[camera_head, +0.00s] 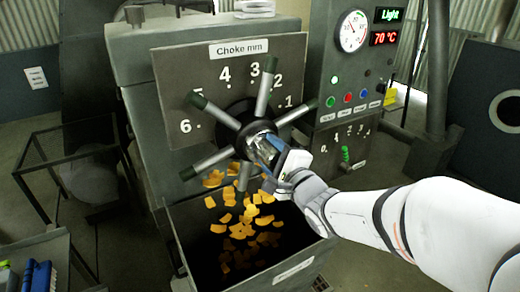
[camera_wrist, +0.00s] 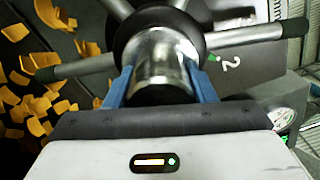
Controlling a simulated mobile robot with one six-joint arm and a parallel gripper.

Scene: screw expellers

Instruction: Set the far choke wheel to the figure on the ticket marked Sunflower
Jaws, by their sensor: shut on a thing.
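A choke wheel (camera_head: 234,112) with several metal spokes and dark tips is mounted on a machine's sloped plate (camera_head: 182,62) reading "Choke mm". White figures 1 to 6 run around it; one spoke points up between 3 and 2. My gripper (camera_head: 266,149) is shut on the wheel's metal hub, its blue fingers either side of it. In the wrist view, the fingers (camera_wrist: 163,85) clasp the shiny hub (camera_wrist: 162,58), with spokes and a figure 2 behind. No ticket reading Sunflower is legible.
A bin (camera_head: 190,235) with orange flakes lies below the wheel. At right, a panel (camera_head: 335,85) carries a gauge, "Light" and "70 °C" displays, buttons and a small green-handled scale. A dark frame table (camera_head: 45,165) stands left. A white notice (camera_head: 36,78) hangs on the wall.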

